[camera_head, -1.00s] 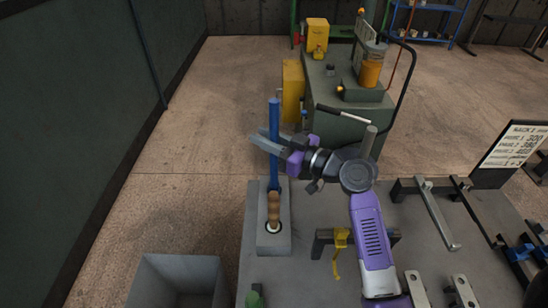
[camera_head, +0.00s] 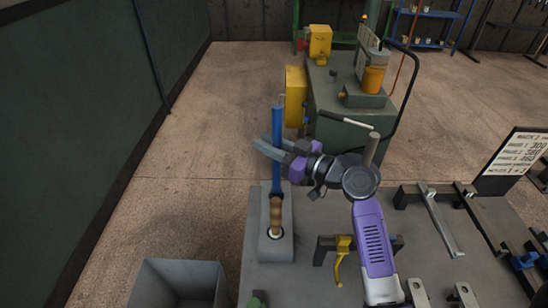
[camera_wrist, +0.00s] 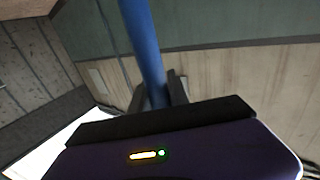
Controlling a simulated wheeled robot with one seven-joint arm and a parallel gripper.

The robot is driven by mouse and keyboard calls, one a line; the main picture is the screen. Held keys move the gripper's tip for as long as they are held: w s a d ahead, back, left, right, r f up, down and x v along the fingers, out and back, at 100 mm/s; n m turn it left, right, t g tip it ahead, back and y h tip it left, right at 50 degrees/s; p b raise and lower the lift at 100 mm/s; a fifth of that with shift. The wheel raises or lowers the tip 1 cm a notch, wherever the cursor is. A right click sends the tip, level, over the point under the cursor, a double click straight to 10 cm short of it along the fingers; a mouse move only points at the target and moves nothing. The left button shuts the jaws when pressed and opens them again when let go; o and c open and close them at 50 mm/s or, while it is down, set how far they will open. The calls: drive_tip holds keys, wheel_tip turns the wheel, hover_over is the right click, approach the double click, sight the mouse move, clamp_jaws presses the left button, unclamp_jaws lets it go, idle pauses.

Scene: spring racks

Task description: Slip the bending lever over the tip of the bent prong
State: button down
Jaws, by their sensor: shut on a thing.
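The bending lever (camera_head: 277,150) is a long blue bar with a wooden handle at its lower end. It stands upright, handle down, in a grey block (camera_head: 263,254) at the table's left edge. My gripper (camera_head: 270,147) comes from the right, with its fingers around the blue bar above the handle, and is shut on it. In the wrist view the blue bar (camera_wrist: 143,45) runs down between the dark fingers (camera_wrist: 157,93). I cannot single out the bent prong in these views.
A yellow hooked piece (camera_head: 342,262) hangs on a dark bracket. Grey bars (camera_head: 440,222) lie on the table's right side, near a sign (camera_head: 520,152). A grey bin (camera_head: 178,281) stands left of the table, a green machine (camera_head: 343,140) behind it.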

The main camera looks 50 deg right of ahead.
drive_tip(key=shift+r, duration=0.2)
wheel_tip(320, 180, up, 10)
drive_tip(key=shift+b, duration=0.35)
drive_tip(key=shift+f, duration=0.1)
drive_tip(key=c, duration=2)
unclamp_jaws()
clamp_jaws()
